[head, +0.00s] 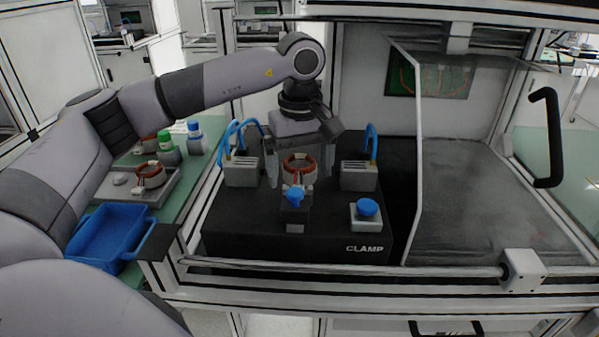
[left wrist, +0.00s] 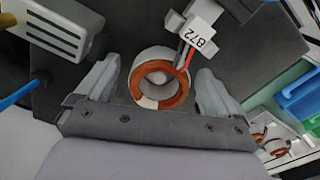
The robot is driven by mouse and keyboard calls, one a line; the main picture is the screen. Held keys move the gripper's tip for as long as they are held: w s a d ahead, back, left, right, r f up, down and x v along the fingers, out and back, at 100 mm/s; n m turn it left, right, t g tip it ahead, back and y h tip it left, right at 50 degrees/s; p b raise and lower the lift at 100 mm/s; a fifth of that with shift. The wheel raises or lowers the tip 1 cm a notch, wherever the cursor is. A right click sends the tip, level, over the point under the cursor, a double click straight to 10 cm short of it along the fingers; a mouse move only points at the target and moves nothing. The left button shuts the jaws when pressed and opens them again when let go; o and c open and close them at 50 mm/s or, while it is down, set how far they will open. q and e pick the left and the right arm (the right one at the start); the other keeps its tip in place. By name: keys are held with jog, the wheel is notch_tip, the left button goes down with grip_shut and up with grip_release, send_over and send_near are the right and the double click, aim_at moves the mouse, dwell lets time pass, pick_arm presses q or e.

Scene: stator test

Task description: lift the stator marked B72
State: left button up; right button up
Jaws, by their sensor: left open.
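The stator marked B72, a white ring with copper-coloured windings, sits on the black clamp fixture in the head view (head: 299,168). In the left wrist view the stator (left wrist: 142,68) shows from above, with red and dark wires leading to a white tag (left wrist: 200,36) reading B72. My left gripper (head: 299,172) is over the fixture, pointing down, with its fingers apart on either side of the stator. In the left wrist view the gripper (left wrist: 158,72) shows gaps between both fingers and the ring. My right gripper is not in view.
The clamp fixture (head: 345,232) carries connector blocks with blue hoses (head: 241,173) (head: 359,176) and a blue button (head: 367,207). A blue-knobbed clamp (head: 294,197) stands in front of the stator. At left are a tray (head: 168,187) with other stators, bottles (head: 195,138) and a blue bin (head: 110,232).

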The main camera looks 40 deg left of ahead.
pick_arm(q)
jog(key=shift+r, duration=0.1)
jog(key=c, duration=1.4)
jog(key=shift+o, duration=0.2)
jog(key=shift+r, duration=0.1)
